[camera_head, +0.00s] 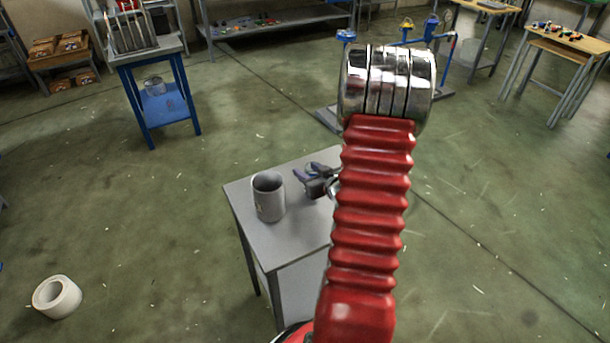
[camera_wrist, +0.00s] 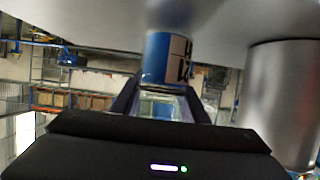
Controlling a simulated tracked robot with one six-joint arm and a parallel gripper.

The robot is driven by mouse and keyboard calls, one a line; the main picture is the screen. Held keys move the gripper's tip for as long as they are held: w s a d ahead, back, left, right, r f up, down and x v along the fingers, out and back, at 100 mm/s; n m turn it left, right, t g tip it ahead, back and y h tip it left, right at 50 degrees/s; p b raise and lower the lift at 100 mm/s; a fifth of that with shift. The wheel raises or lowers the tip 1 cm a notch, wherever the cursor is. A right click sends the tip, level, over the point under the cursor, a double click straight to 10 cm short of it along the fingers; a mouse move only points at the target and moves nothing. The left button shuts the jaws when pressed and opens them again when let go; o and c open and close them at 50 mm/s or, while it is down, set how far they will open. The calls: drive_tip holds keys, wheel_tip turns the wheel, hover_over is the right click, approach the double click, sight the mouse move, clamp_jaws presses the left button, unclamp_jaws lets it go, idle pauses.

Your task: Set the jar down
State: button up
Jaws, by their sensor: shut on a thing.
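My gripper (camera_head: 312,174) is over the grey table (camera_head: 285,238), to the right of a grey cylindrical container (camera_head: 269,201). In the wrist view, my gripper (camera_wrist: 160,95) is shut on the jar (camera_wrist: 158,62), which has a blue and white label with dark marks. This view looks upside down, with the pale tabletop along its upper edge. The jar's end meets the tabletop in the picture, but I cannot tell whether they touch. In the head view the jar is too small and covered to make out well. My red arm hides the table's right part.
The grey container also stands close beside the jar in the wrist view (camera_wrist: 285,100). A white ring-shaped roll (camera_head: 57,297) lies on the floor at the left. A blue-legged stand (camera_head: 160,92) is behind. Green floor around the table is mostly open.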

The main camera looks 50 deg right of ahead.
drive_tip(key=shift+f, duration=0.4)
drive_tip(key=shift+f, duration=0.1)
drive_tip(key=o, duration=1.3)
drive_tip(key=v, duration=1.2)
drive_tip(key=shift+d, duration=0.1)
drive_tip(key=shift+s, duration=0.1)
